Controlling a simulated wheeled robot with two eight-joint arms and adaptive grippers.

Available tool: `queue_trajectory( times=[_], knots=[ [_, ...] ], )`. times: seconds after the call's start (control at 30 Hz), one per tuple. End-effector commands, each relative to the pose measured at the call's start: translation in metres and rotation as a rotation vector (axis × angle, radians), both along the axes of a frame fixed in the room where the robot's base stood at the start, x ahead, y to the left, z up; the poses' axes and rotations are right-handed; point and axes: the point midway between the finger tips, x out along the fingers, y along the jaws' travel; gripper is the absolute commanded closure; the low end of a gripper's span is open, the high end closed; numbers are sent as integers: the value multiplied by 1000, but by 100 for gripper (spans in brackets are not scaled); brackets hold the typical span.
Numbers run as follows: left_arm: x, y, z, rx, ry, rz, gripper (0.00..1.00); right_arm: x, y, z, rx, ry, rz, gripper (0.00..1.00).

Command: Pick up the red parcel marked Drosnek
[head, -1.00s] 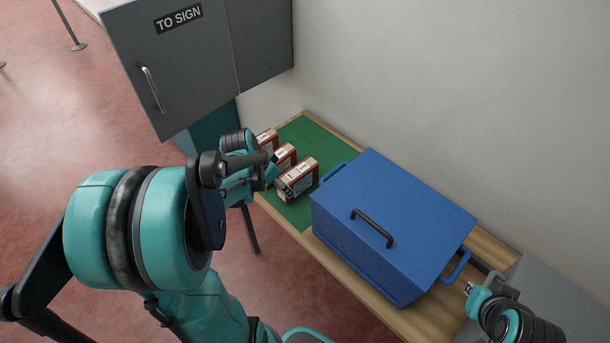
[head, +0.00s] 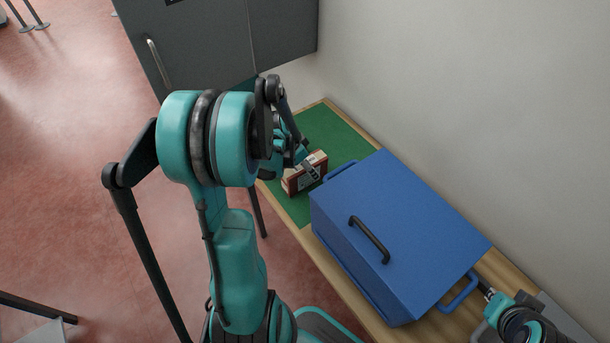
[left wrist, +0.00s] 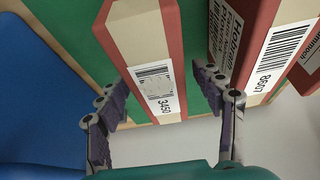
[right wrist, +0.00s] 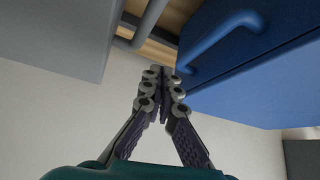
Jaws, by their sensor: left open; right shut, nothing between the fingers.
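In the head view one red and cream parcel (head: 305,174) lies on the green mat (head: 326,134); my left arm hides the area where the others stood. My left gripper (head: 306,160) is open at this parcel. In the left wrist view the fingers (left wrist: 160,88) stand on either side of the near parcel (left wrist: 143,42), whose label reads 3450. My right gripper (right wrist: 163,80) is shut and empty.
A blue box (head: 400,235) with a black lid handle and blue side handles stands right beside the parcel on the wooden counter. My right gripper is near its right side handle (right wrist: 225,40). A grey cabinet (head: 215,45) hangs behind my left arm. A wall bounds the right.

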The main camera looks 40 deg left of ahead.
Motion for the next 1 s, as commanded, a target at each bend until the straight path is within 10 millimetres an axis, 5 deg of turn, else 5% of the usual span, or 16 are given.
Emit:
queue_trajectory(
  times=[0.17,1.0],
  knots=[
    [9,-3,-23,0,0,-1,33,0,0,-12,0,0,0,100],
    [9,-3,-27,0,0,0,33,0,0,-17,0,0,0,100]
  ],
)
